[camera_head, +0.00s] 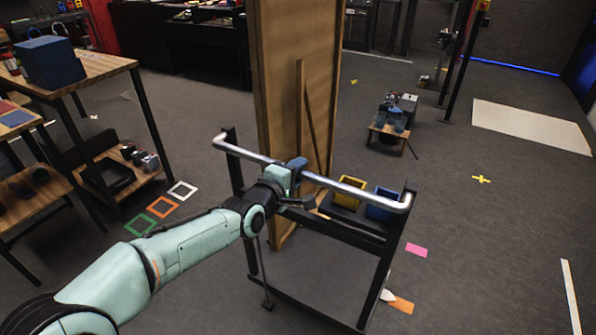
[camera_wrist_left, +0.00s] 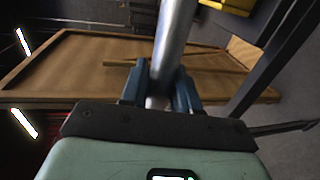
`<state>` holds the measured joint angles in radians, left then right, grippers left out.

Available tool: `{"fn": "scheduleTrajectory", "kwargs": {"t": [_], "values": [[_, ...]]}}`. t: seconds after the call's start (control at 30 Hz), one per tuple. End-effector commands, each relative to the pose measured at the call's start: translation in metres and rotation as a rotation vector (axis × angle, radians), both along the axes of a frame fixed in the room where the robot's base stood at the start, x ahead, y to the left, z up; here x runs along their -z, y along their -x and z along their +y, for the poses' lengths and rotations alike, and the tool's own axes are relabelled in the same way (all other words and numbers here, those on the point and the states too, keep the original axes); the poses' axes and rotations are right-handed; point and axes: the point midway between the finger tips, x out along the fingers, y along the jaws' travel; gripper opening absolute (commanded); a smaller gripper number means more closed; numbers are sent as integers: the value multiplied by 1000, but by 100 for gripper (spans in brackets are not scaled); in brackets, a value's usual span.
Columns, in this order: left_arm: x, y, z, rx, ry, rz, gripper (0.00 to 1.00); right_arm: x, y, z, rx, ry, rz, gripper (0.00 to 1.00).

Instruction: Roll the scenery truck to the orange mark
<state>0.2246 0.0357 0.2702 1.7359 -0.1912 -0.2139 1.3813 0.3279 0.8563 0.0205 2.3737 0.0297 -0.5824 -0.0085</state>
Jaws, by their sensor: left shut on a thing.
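The scenery truck is a dark metal frame (camera_head: 315,301) with a tall brown wooden flat (camera_head: 277,90) and a silver push bar (camera_head: 345,187). My left gripper (camera_head: 289,172) is shut on the push bar near its middle. In the left wrist view, the blue fingers (camera_wrist_left: 160,88) sit on both sides of the bar (camera_wrist_left: 174,38). A solid orange patch (camera_head: 401,305) lies on the floor beside the truck's near right leg. An orange square outline (camera_head: 162,207) lies on the floor left of the truck. My right gripper is not in view.
A green outline (camera_head: 139,225) and a white outline (camera_head: 182,190) flank the orange outline. A pink patch (camera_head: 416,250) lies right of the truck. Yellow and blue bins (camera_head: 383,203) sit on the truck. A wooden table (camera_head: 95,66) stands at left. Floor at right is mostly clear.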

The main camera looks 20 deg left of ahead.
Motion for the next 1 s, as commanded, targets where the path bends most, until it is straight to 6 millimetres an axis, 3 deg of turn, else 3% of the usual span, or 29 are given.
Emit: {"fn": "scheduleTrajectory", "kwargs": {"t": [0.2, 0.23, 0.27, 0.67, 0.93, 1.0], "values": [[-2, 0, 0, 0, 0, -3, 0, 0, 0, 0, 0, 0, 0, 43], [-2, 0, 0, 0, 0, -3, 40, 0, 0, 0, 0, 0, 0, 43], [-1, 0, 0, 0, 0, -3, 49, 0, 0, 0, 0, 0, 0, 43], [-3, 7, 1, -1, -1, -2, 49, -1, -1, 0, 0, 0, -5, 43], [-16, 58, 4, 1, -3, -3, 49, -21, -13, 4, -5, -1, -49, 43], [-20, 74, 5, 2, -2, -4, 49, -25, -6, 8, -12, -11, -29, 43]]}}
